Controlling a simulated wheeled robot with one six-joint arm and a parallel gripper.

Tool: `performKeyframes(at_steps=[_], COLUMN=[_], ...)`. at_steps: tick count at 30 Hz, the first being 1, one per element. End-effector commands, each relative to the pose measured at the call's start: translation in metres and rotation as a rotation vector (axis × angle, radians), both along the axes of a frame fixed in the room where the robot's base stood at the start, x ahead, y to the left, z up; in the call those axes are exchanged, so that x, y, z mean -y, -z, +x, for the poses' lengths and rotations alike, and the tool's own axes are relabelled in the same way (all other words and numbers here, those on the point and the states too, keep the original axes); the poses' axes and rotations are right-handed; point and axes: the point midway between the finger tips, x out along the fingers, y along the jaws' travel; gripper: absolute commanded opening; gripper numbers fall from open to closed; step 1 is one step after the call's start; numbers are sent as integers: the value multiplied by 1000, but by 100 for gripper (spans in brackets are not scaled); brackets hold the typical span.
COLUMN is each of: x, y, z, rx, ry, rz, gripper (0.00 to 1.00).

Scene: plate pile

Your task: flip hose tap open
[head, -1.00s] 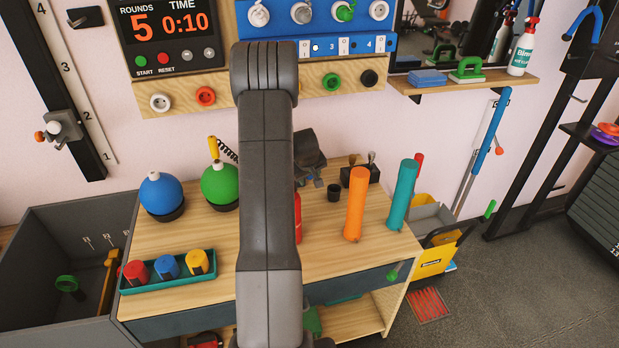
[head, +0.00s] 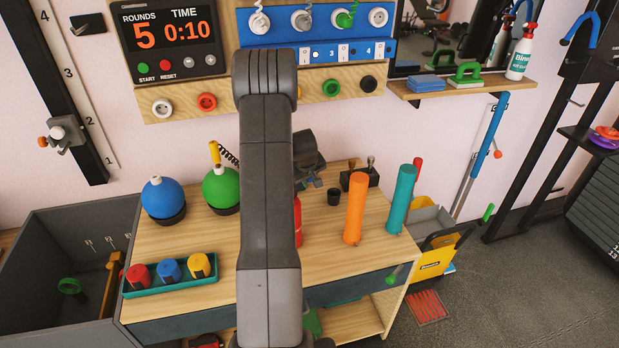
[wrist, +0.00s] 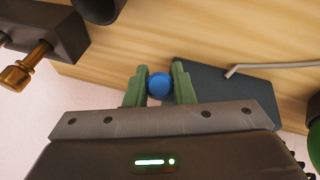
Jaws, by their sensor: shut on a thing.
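My gripper (wrist: 160,86) has two green fingers, which are closed on the sides of a small round blue knob (wrist: 159,86) near the rear edge of the wooden table. I cannot tell whether this knob is the hose tap's handle; no tap body is plain to see. In the head view my grey arm stands in front and hides the fingers and the knob. Only part of my dark wrist shows beside it, over the table's back.
On the wooden table (head: 270,245) stand a green ball (head: 220,187), a dark cup (head: 334,196), a black box with levers (head: 361,177), an orange cylinder (head: 355,210) and a teal cylinder (head: 401,200). A dark slab (wrist: 225,82) lies close beside the fingers.

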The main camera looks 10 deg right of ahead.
Motion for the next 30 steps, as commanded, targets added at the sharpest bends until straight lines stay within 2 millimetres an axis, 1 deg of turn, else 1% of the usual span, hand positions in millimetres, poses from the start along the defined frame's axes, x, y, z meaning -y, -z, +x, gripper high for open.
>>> performKeyframes(at_steps=[1,3,15,20,29,30], x=[0,0,-1,-1,-1,-1], y=[-8,-10,-17,-17,-16,-16], z=[2,3,14,14,15,15], rx=[-25,-63,-293,-335,-339,-339], ry=[-1,-1,-1,-1,-1,-1], rz=[0,-2,-11,-10,-11,-11], gripper=[0,0,0,0,0,24])
